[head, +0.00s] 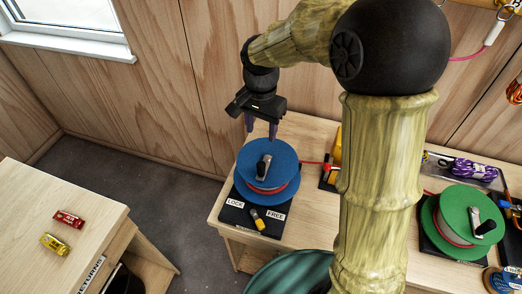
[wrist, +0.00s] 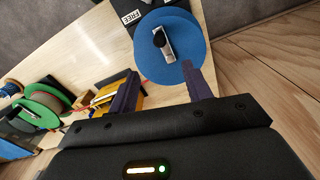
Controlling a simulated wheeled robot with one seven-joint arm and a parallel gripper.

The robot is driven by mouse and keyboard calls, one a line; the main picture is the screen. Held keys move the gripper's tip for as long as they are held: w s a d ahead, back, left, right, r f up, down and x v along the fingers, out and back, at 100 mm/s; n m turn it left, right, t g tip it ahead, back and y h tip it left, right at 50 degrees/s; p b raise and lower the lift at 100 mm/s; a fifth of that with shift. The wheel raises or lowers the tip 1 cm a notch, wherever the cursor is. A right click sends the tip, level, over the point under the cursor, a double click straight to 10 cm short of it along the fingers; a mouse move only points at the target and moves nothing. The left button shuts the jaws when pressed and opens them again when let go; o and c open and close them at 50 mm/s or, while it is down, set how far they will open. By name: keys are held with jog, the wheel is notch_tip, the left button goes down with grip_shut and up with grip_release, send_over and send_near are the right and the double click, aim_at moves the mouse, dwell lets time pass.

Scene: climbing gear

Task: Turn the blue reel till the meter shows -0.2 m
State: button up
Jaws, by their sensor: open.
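The blue reel (head: 283,158) stands on a black base plate (head: 235,214) near the table's left end. It has a crank with a black knob (head: 264,166) on top and red cord wound below its blue disc. The base carries LOCK and FREE labels and a yellow-and-black lever (head: 258,222). My gripper (head: 261,130) is open and empty, its fingers pointing down above the reel's back edge, apart from the crank. In the wrist view the blue disc (wrist: 190,28) and crank (wrist: 165,42) lie beyond the fingertips (wrist: 160,70). No meter reading is legible.
A yellow device (head: 335,158) stands right of the reel, partly hidden by my arm. A green reel (head: 455,208) stands farther right, near a purple rope bundle (head: 470,169). A separate left table (head: 70,195) holds a red item (head: 68,219) and a yellow item (head: 54,244).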

aim_at(261, 163)
notch_tip(261, 163, down, 16)
jog(key=p, duration=0.3)
jog(key=shift+f, duration=0.1)
jog(key=shift+c, duration=0.2)
jog(key=c, duration=1)
jog(key=shift+s+d, duration=0.2)
jog(key=shift+d, duration=0.85)
jog(key=shift+w+d, duration=0.1)
jog(key=shift+d, duration=1.05)
jog(key=shift+w+d+p, duration=0.15)
jog(key=shift+w+d, duration=0.1)
jog(key=shift+d, duration=0.25)
jog(key=shift+w+d+p, duration=0.15)
jog(key=shift+w+d, duration=0.05)
jog(key=shift+d, duration=0.3)
jog(key=shift+w+d, duration=0.7)
